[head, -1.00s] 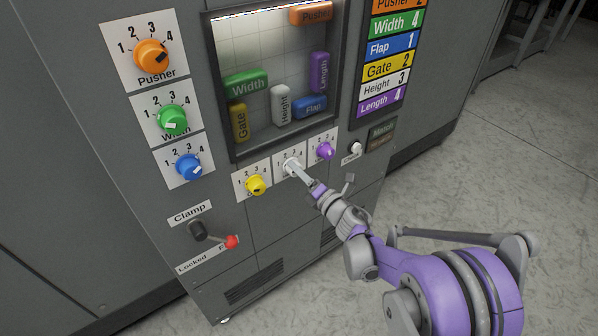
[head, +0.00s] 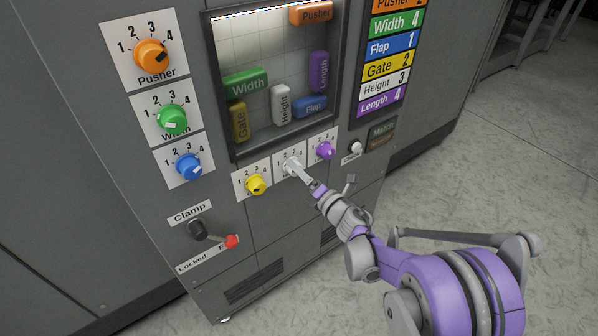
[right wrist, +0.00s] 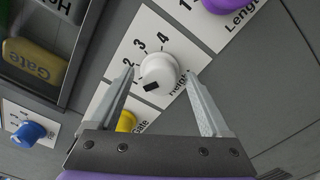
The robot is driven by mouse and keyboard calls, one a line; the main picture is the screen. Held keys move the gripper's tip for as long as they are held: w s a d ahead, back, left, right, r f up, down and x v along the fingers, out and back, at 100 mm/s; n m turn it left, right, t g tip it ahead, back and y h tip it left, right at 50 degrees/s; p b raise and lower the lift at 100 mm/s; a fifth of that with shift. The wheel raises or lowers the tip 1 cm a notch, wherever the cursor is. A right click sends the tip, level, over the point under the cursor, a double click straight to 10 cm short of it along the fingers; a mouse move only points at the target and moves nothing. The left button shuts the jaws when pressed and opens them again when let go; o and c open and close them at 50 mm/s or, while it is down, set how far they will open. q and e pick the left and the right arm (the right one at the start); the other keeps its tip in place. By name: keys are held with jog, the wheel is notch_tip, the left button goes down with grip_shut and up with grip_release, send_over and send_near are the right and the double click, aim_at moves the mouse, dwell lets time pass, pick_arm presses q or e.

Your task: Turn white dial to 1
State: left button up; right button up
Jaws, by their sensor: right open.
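The white dial (right wrist: 158,74) sits on a white plate (right wrist: 185,40) numbered around the knob and labelled Height. Its black mark faces the lower left in the right wrist view. My right gripper (right wrist: 160,76) is open, with one finger on each side of the dial; I cannot tell if either touches it. In the head view the right gripper (head: 299,170) largely covers the white dial (head: 289,163). My left gripper is not in view.
A yellow dial (head: 255,184) is just left of the white one and a purple dial (head: 324,151) just right. A small white knob (head: 355,147) is further right. The clamp lever with a red tip (head: 232,242) is lower left. The display window (head: 275,145) is above.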

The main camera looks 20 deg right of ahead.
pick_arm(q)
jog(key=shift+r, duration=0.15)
pick_arm(e)
jog(key=v, duration=1)
jog(key=shift+s, duration=0.25)
jog(key=shift+d, duration=0.1)
